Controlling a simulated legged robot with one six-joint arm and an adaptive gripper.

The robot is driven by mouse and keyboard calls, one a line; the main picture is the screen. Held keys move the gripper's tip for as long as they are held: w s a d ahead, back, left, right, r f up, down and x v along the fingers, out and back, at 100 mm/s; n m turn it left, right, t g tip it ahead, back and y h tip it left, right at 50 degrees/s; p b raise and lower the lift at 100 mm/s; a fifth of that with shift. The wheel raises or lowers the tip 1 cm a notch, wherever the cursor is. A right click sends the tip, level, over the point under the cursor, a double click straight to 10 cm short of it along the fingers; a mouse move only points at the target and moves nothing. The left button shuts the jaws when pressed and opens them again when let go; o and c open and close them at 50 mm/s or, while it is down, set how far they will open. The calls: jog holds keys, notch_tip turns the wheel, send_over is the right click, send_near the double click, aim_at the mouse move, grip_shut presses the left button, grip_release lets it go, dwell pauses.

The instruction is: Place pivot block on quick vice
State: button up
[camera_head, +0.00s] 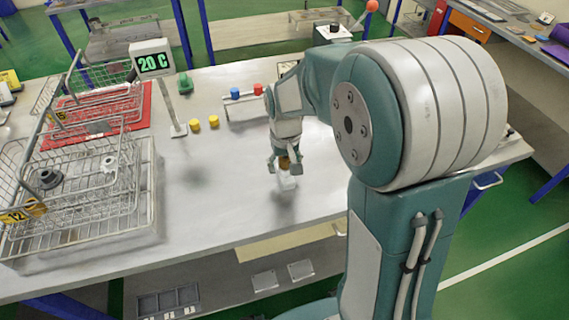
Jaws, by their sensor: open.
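My gripper (284,166) is open and points down over the middle of the bench. A small pale, clear-looking block (287,184) stands on the bench just below and between its fingers; it may be the pivot block, but I cannot tell for sure. A brownish-orange part shows between the fingers, and I cannot tell whether it belongs to the gripper. A dark box with a red-ball lever (335,33) stands at the bench's back edge, partly behind my arm; it may be the quick vice.
Wire baskets (85,205) holding grey parts fill the bench's left side. A "20 C" display (152,60), yellow caps (213,121), a green part (185,83) and a small rack (244,109) with blue and red caps stand behind. The front middle bench (220,210) is clear.

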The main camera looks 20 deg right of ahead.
notch_tip(320, 180, up, 11)
jog(key=shift+r, duration=0.1)
jog(key=shift+s+r, duration=0.1)
jog(key=shift+r, duration=0.45)
jog(key=s+r+t, duration=0.2)
jog(key=s+t, duration=0.3)
jog(key=s, duration=1.3)
jog(key=shift+r+t, duration=0.3)
jog(key=shift+o, duration=0.5)
jog(key=shift+f, duration=0.1)
jog(key=g, duration=0.4)
send_over(287, 157)
jog(key=f, duration=0.4)
jog(key=shift+s+d, duration=0.1)
jog(key=shift+s, duration=0.25)
jog(key=f, duration=0.5)
jog(key=shift+w+f, duration=0.15)
jog(key=shift+w, duration=0.15)
jog(key=shift+a+f, duration=0.2)
jog(key=shift+f, duration=1.15)
jog(key=shift+a+f, duration=0.15)
jog(key=shift+f, duration=1.2)
grip_shut()
